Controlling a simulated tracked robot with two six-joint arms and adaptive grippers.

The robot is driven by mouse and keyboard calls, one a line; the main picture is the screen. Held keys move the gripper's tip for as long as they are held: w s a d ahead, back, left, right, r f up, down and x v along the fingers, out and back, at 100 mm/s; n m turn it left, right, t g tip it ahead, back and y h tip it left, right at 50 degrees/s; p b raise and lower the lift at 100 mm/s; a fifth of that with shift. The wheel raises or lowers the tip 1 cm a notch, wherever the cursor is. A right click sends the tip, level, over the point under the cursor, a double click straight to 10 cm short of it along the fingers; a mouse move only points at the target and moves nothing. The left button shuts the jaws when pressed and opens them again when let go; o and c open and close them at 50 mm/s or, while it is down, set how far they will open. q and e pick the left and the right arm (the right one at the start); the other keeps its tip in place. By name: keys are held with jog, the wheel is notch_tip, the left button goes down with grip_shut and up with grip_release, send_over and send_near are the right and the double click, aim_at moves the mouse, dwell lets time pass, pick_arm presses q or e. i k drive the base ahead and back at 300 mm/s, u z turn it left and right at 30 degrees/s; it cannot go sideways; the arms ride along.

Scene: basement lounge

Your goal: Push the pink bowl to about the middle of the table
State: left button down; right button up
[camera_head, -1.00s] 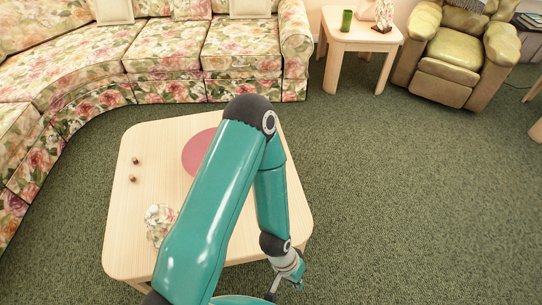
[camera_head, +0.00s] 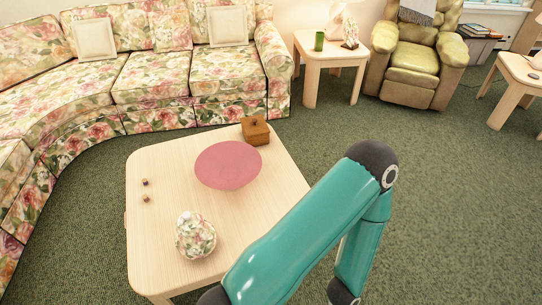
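The pink bowl (camera_head: 228,167) is wide and shallow. It sits upright on the pale wooden table (camera_head: 172,225), on the far part of the top, back from its middle. One of my teal arms rises from the bottom, bends at a dark elbow right of the table and drops out of the lower edge. It covers the near right part of the table. Its gripper is out of view, and so is the other gripper. Nothing of mine touches the bowl.
A brown wooden box (camera_head: 256,132) stands at the far right corner, close behind the bowl. A floral rounded jar (camera_head: 195,236) stands nearer me. Two small brown items (camera_head: 145,183) lie near the left edge. A floral sofa (camera_head: 160,85) is behind; carpet is clear right.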

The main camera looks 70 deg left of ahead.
aim_at(228, 165)
jog(key=z, duration=0.1)
jog(key=i, duration=0.75)
jog(key=u, duration=0.6)
jog(key=i, duration=1.5)
jog(key=u, duration=0.95)
jog(key=i, duration=1.45)
jog(key=u, duration=1.4)
jog(key=i, duration=0.85)
jog(key=u, duration=0.6)
jog(key=k, duration=0.75)
jog(key=u, duration=0.2)
jog(key=i, duration=0.75)
